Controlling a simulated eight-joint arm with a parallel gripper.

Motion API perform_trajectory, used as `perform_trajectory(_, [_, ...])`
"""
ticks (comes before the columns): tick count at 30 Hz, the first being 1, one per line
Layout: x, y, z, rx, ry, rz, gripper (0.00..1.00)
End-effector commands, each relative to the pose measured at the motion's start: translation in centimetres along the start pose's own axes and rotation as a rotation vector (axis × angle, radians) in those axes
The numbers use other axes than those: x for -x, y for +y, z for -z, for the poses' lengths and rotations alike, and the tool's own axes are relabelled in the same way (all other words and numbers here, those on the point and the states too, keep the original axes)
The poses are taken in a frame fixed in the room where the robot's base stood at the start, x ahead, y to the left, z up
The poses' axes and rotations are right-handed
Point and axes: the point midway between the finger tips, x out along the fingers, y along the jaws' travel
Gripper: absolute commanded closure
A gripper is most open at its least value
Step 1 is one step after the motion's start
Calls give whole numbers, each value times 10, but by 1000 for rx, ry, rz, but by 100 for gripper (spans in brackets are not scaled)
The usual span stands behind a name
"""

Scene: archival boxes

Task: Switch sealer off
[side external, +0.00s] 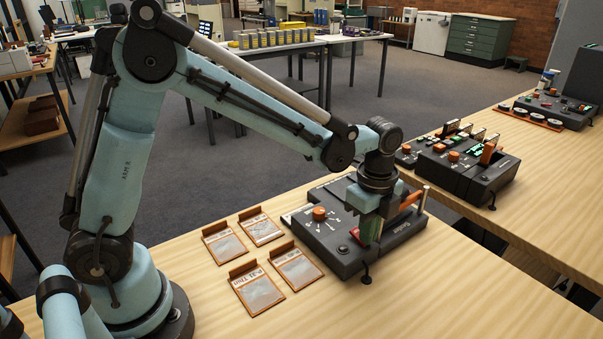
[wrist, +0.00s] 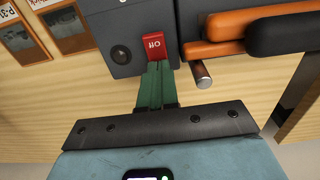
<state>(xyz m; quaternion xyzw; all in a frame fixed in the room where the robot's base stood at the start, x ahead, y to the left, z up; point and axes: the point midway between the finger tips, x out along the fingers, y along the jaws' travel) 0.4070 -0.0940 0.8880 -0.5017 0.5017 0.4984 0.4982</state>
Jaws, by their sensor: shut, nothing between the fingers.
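The sealer (side external: 345,258) is a dark grey box on the wooden bench, with an orange dial (side external: 320,213) and an orange-and-black lever (side external: 412,199). My gripper (side external: 368,240) is low over the sealer's front right part. Its green fingers are together and empty, and their tips (wrist: 157,66) lie right at the switch's near edge in the wrist view. I cannot tell whether they touch or press it. The arm hides part of the sealer.
Several orange-framed pouches (side external: 262,228) lie left of the sealer. Beside the switch in the wrist view are the orange lever (wrist: 235,22) and a metal rod end (wrist: 203,76). Another machine (side external: 470,165) stands on the bench to the right.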

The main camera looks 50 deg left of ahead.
Motion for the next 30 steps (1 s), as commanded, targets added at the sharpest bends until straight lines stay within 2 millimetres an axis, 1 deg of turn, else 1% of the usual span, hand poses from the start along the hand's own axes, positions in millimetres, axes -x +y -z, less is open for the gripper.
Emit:
perform_trajectory(5, [-1,0,-2,0,0,1,100])
perform_trajectory(17, [6,0,-15,1,-1,1,100])
perform_trajectory(26, [6,0,-15,0,0,1,100])
perform_trajectory(30, [12,0,-14,-1,0,1,100])
